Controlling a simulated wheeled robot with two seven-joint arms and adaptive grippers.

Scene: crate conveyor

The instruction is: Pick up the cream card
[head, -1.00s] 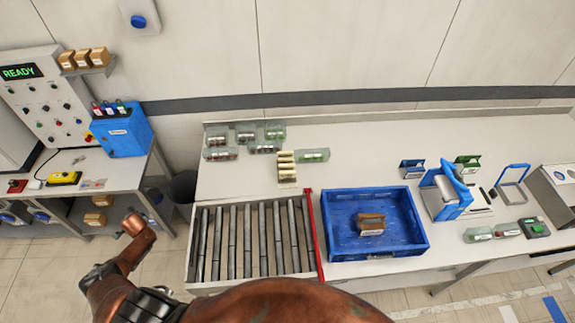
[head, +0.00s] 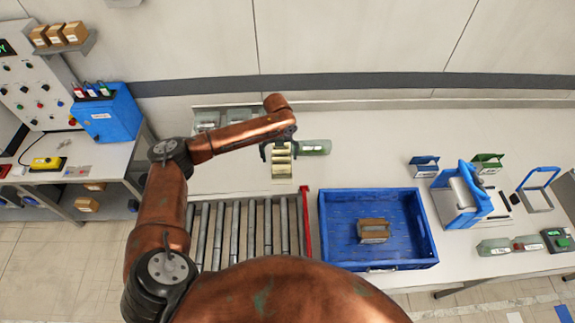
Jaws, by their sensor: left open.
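A cream stack (head: 282,165) of card-like pieces stands on the white bench, just behind the roller conveyor. I cannot tell its single cards apart at this size. My left gripper (head: 279,152) is open directly over the far end of this stack, with its fingers to either side. The gripper and arm hide part of the stack, and I cannot tell whether the fingers touch it. My right gripper is not in view.
Clear boxes stand behind my left arm, and a green-tinted one (head: 316,147) sits right of the stack. A blue crate (head: 428,228) holding a brown block (head: 373,231) lies right of the red conveyor bar (head: 305,225). The bench between crate and back wall is mostly free.

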